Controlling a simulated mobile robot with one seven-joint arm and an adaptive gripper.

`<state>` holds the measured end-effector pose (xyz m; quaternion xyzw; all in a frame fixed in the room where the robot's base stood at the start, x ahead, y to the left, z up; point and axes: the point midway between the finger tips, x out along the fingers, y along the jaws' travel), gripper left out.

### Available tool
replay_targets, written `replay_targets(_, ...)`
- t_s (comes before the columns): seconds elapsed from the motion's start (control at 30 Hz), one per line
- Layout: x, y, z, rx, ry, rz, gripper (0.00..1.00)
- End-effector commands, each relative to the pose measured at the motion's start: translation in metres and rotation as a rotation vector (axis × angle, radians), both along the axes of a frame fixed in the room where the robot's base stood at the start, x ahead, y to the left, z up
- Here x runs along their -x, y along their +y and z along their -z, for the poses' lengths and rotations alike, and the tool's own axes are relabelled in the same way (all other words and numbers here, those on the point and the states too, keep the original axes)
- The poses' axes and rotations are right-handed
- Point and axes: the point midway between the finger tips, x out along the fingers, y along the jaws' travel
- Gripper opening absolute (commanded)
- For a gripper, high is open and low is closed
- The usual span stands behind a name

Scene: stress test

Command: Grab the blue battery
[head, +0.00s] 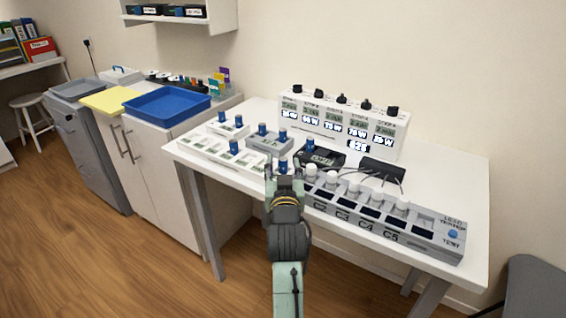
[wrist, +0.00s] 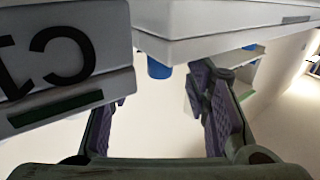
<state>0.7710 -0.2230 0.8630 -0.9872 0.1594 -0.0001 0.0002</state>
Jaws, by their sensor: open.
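Several blue batteries with upright cylinder shapes stand on the white table, in and around pale trays; I cannot tell which one is meant. The nearest blue battery (head: 283,167) is just beyond my gripper (head: 284,178) in the head view, by the left end of the tester. The wrist picture is upside down. There, a blue battery (wrist: 158,68) shows at a white tray's edge (wrist: 205,40), in the gap between the fingers of my gripper (wrist: 162,95). The fingers are apart, with nothing held. The battery's contact with them cannot be made out.
The grey tester (head: 385,222), with slots and white knobs, lies right of my gripper; its C1 block (wrist: 62,65) is close to a finger. A white display panel (head: 345,124) and black devices stand behind. A blue tray (head: 166,104) is on the left cabinet.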

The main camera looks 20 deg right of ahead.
Motion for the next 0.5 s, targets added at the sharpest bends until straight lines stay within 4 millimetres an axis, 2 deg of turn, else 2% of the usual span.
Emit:
replay_targets(0.27, -0.0049, -0.0015, 0.0007, 0.000, 0.000, 0.000, 0.44)
replay_targets(0.5, -0.0047, -0.0015, 0.0007, 0.000, 0.000, 0.000, 0.29)
